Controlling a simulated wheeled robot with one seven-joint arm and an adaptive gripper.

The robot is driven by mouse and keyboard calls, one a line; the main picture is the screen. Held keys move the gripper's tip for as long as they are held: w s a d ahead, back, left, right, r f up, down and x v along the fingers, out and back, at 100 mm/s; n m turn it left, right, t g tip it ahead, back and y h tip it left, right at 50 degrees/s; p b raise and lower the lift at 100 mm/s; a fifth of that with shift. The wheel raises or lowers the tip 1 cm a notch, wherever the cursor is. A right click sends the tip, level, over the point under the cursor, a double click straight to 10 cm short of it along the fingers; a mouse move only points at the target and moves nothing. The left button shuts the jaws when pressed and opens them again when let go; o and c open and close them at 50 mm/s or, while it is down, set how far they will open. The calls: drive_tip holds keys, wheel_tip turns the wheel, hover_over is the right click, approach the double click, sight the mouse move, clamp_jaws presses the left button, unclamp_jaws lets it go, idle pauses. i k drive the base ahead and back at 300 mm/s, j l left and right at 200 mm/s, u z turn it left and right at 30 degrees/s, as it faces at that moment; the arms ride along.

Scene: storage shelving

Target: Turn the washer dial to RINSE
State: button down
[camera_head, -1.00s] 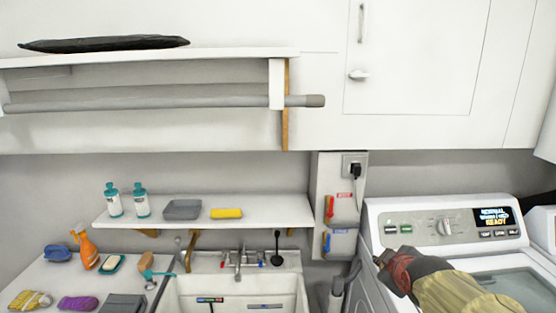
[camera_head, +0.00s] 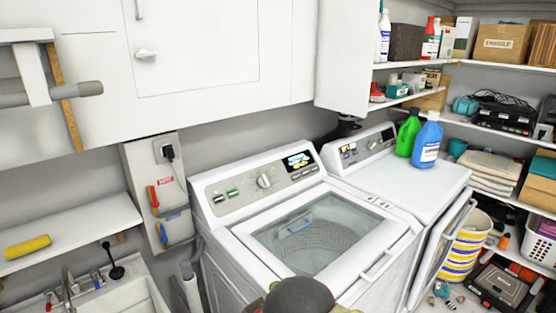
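The white washer (camera_head: 228,243) stands in the middle, with a glass lid (camera_head: 318,232) closed over its drum. Its grey control panel slopes up at the back. The round washer dial (camera_head: 264,181) sits near the panel's middle, between small green-marked controls (camera_head: 225,195) on the left and a lit display (camera_head: 297,160) on the right. The dial's labels and pointer are too small to read. A dark rounded part of my arm shows at the bottom edge, in front of the washer and apart from the dial. My gripper's fingers are not visible.
A second white machine (camera_head: 440,182) stands to the right, with a green bottle (camera_head: 408,133) and a blue bottle (camera_head: 427,141) on top and its front door open. White cabinets (camera_head: 210,50) hang above. A sink (camera_head: 125,292) is at lower left; loaded shelves are at right.

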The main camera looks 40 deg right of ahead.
sight(263, 182)
drive_tip(key=z, duration=1.3)
